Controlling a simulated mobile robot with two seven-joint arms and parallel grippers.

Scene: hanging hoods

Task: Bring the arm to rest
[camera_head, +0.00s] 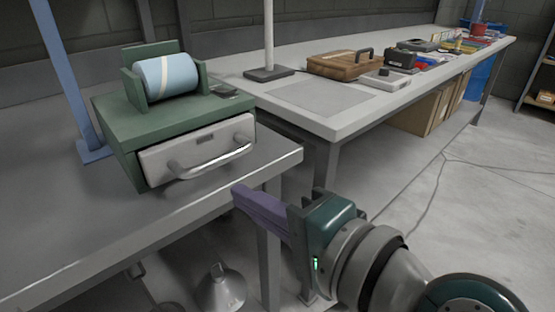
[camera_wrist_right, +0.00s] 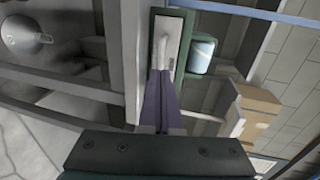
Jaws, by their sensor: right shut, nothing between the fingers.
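My right arm comes in from the lower right in the head view. Its right gripper (camera_head: 238,190) has purple fingers that are together and empty. The fingertips are close to the table's front edge, below and right of the drawer handle (camera_head: 210,163), and look apart from it. In the right wrist view the shut fingers (camera_wrist_right: 161,75) point toward the light drawer front (camera_wrist_right: 165,38). The drawer sits in a green box (camera_head: 115,120) on the table. My left gripper is not in view.
A blue roll (camera_head: 167,77) lies on the green box. The grey table (camera_head: 60,225) has a bare front area. A blue post (camera_head: 65,75) stands at left. A second bench (camera_head: 350,125) holds a brown case (camera_head: 335,66) and several tools. A lamp-like hood (camera_head: 221,290) is below.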

